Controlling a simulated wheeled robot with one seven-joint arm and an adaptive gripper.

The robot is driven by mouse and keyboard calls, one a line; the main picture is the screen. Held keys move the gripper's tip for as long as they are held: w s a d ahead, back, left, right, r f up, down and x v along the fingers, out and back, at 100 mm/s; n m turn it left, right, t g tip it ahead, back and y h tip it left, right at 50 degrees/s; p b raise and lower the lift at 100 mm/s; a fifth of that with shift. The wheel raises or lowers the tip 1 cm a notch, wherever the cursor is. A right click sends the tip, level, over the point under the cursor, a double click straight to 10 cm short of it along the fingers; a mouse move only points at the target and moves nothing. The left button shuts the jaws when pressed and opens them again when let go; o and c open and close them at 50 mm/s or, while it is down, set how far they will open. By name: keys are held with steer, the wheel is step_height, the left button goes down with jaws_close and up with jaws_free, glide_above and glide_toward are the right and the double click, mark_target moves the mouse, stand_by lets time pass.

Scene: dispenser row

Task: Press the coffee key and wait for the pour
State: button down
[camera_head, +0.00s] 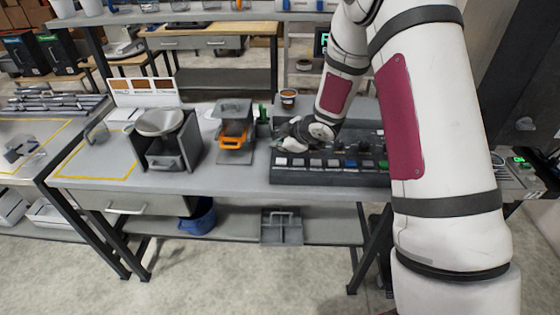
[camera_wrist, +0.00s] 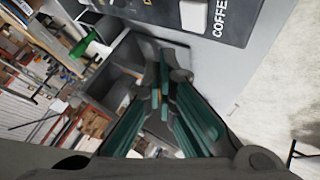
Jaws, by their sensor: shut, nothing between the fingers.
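A dark key panel (camera_head: 335,178) with a row of white, blue and green keys stands on the bench. In the wrist view, a white key (camera_wrist: 193,15) sits beside the lettering COFFEE on the dark panel (camera_wrist: 238,12). Labels are too small to read in the head view. My gripper (camera_head: 279,146) is over the panel's left end, close above the leftmost white keys. In the wrist view my gripper (camera_wrist: 160,78) has its green-padded fingers together and empty. No pour is visible.
A small cup with a brown top (camera_head: 288,97) stands behind my gripper. Left of the panel are an orange-handled grey device (camera_head: 234,137) and a grey stand with a round bowl (camera_head: 160,122). A yellow-marked area (camera_head: 88,165) of the bench is mostly bare.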

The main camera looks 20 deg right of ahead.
mark_target(279, 162)
steer(key=shift+f+b, duration=0.3)
steer(key=shift+f, duration=1.2)
steer(key=shift+f, duration=0.2)
steer(key=shift+f, duration=0.2)
steer(key=shift+f, duration=0.5)
stand_by(0.9)
stand_by(0.4)
steer(key=shift+r, duration=0.95)
steer(key=shift+r+p, duration=1)
steer(key=shift+r, duration=1.45)
